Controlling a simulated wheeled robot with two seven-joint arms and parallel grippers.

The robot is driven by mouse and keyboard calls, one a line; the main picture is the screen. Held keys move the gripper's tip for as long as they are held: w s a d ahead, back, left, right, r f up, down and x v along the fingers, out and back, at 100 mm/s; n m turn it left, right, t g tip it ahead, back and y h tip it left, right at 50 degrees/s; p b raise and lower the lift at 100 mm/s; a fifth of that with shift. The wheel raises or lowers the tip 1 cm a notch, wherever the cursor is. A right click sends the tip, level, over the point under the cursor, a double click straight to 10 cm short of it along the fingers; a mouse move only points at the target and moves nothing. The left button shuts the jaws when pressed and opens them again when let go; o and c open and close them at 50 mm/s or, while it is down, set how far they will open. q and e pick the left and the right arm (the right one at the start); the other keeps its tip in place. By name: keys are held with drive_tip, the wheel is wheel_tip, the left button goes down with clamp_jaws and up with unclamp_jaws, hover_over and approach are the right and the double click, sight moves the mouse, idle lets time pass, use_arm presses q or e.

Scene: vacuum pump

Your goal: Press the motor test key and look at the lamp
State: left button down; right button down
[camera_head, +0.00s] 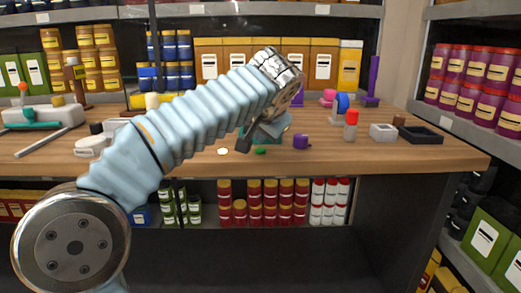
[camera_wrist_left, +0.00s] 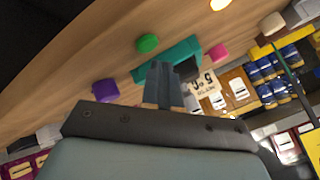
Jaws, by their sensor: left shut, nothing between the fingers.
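My left gripper (camera_head: 245,143) reaches over the table from the left, shut and empty. In the left wrist view its fingers (camera_wrist_left: 164,72) are together and overlap the teal block (camera_wrist_left: 183,56); I cannot tell whether they touch it. A small green disc (camera_head: 260,151) lies on the tabletop just right of the fingertips; it also shows in the left wrist view (camera_wrist_left: 148,43), apart from the fingers. A pale round disc (camera_head: 223,151) lies to the left; in the left wrist view it looks bright with a yellowish rim (camera_wrist_left: 219,4). Neither disc carries a readable label. My right gripper is out of view.
A purple piece (camera_head: 300,141) stands right of the gripper. A red-capped bottle (camera_head: 351,125), a white block (camera_head: 383,132) and a dark tray (camera_head: 420,135) are farther right. Shelves of jars and boxes stand behind. The front table strip is mostly clear.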

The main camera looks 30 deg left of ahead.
sight(262, 151)
use_arm(q)
drive_tip(key=shift+f+b, duration=0.3)
drive_tip(key=shift+f, duration=0.1)
drive_tip(key=shift+f+b, duration=0.3)
drive_tip(key=shift+f, duration=0.05)
idle(0.7)
idle(0.3)
drive_tip(key=shift+r+p, duration=0.75)
drive_tip(key=shift+p, duration=0.1)
wheel_tip(262, 151, up, 3)
drive_tip(key=p, duration=0.2)
drive_tip(key=shift+p, duration=0.35)
drive_tip(key=shift+r+p, duration=0.55)
drive_tip(key=shift+r, duration=0.55)
